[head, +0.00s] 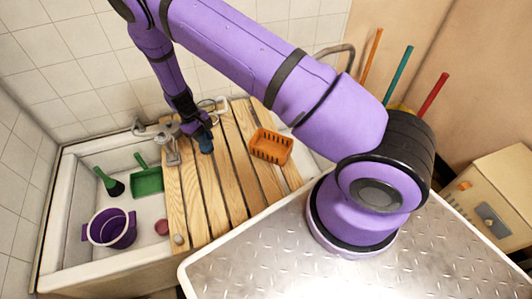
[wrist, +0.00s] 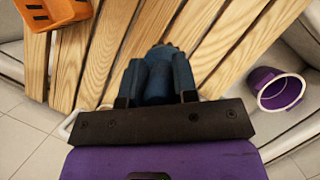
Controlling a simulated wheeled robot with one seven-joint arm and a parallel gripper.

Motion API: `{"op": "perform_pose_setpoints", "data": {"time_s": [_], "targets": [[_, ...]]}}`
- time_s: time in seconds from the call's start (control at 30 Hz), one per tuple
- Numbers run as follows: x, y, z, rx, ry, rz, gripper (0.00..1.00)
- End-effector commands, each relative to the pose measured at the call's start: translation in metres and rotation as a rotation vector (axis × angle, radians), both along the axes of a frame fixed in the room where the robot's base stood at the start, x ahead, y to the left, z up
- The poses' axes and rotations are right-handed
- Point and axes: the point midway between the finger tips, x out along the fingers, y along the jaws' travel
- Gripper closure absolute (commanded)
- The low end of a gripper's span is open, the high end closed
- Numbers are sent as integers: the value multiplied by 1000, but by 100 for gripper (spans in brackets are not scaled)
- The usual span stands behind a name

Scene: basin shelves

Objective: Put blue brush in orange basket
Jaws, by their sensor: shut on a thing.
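The blue brush (head: 206,146) is a small dark blue thing at the far part of the wooden slats in the head view. My gripper (head: 200,133) is shut on it from above. In the wrist view the brush (wrist: 160,82) shows between the two fingers, and its lower end is hidden. I cannot tell whether it touches the slats. The orange basket (head: 271,146) stands on the slats to the right of my gripper, apart from it. In the wrist view the basket (wrist: 52,12) is at the top left, and its inside is mostly out of frame.
The wooden slatted board (head: 235,190) lies across the basin (head: 75,245). In the basin are a purple bucket (head: 112,228), a green dustpan (head: 147,181), a green brush (head: 108,182) and a pink thing (head: 161,227). A metal tap (head: 171,150) stands just left of my gripper.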

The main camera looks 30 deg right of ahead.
Motion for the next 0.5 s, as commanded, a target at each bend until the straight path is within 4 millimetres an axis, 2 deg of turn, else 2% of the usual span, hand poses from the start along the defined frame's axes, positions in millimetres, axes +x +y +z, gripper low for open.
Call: {"op": "perform_pose_setpoints", "data": {"time_s": [0.13, 0.27, 0.5], "targets": [[7, -6, 5, -2, 1, 62, 97], [6, -15, 2, -50, 18, 81, 97], [-3, -45, -11, -231, 78, 80, 97]]}}
